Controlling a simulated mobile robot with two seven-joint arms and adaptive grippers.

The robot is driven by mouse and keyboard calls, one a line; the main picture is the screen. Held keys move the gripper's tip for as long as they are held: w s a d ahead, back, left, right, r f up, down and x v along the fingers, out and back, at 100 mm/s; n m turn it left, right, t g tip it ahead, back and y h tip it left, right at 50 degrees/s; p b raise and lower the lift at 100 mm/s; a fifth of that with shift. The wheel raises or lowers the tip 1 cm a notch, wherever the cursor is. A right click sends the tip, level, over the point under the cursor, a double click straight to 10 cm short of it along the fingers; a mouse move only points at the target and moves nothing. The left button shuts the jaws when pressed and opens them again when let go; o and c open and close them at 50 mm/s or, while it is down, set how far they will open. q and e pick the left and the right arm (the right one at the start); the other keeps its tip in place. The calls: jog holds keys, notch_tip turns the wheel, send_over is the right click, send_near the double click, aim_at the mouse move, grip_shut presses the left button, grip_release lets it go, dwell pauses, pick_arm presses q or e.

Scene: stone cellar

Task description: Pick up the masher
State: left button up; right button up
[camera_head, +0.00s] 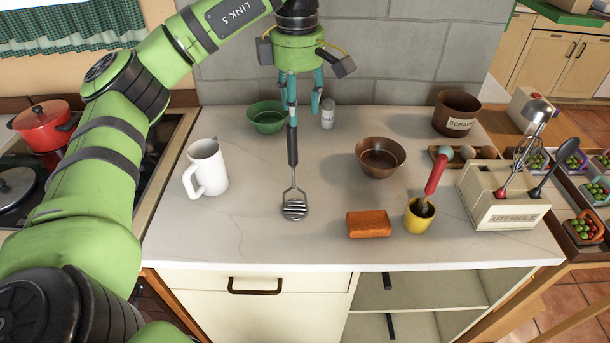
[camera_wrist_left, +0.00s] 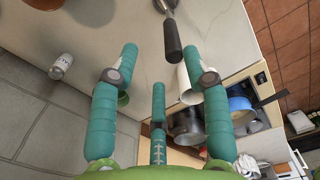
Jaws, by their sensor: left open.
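The masher (camera_head: 294,208) has a dark handle and a slotted metal head. It appears to lie on the pale counter, head toward the front edge and handle toward the back wall. In the left wrist view the masher's dark handle (camera_wrist_left: 173,42) shows beyond the fingertips, between the two outer fingers and nearer the right one. My left gripper (camera_head: 303,100) hangs fingers-down over the back of the counter, near the handle's far end. Its fingers (camera_wrist_left: 163,72) are apart and hold nothing. I cannot tell the exact gap to the handle. My right gripper is not in view.
A green bowl (camera_head: 267,116) and a salt shaker (camera_head: 328,113) stand close to the gripper. A white mug (camera_head: 206,168) is left of the masher. A brown bowl (camera_head: 380,157), orange sponge (camera_head: 369,224), yellow cup (camera_head: 419,216) and utensil box (camera_head: 503,199) stand right.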

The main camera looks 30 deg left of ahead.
aim_at(292, 163)
pick_arm(q)
jog(key=f+b, duration=0.1)
jog(key=s+f+b, duration=0.1)
jog(key=f+b, duration=0.1)
jog(key=shift+s+f, duration=0.1)
jog(key=shift+f, duration=0.65)
notch_tip(292, 163, down, 2)
jog(key=shift+a+f+p, duration=0.15)
jog(key=shift+f+p, duration=0.05)
jog(key=shift+p, duration=0.45)
jog(key=f, duration=0.1)
jog(key=f+p, duration=0.1)
jog(key=f, duration=0.1)
jog(key=shift+s+a+f, duration=0.2)
jog(key=shift+s, duration=0.1)
jog(key=shift+f, duration=0.3)
jog(key=shift+w+f, duration=0.1)
grip_shut()
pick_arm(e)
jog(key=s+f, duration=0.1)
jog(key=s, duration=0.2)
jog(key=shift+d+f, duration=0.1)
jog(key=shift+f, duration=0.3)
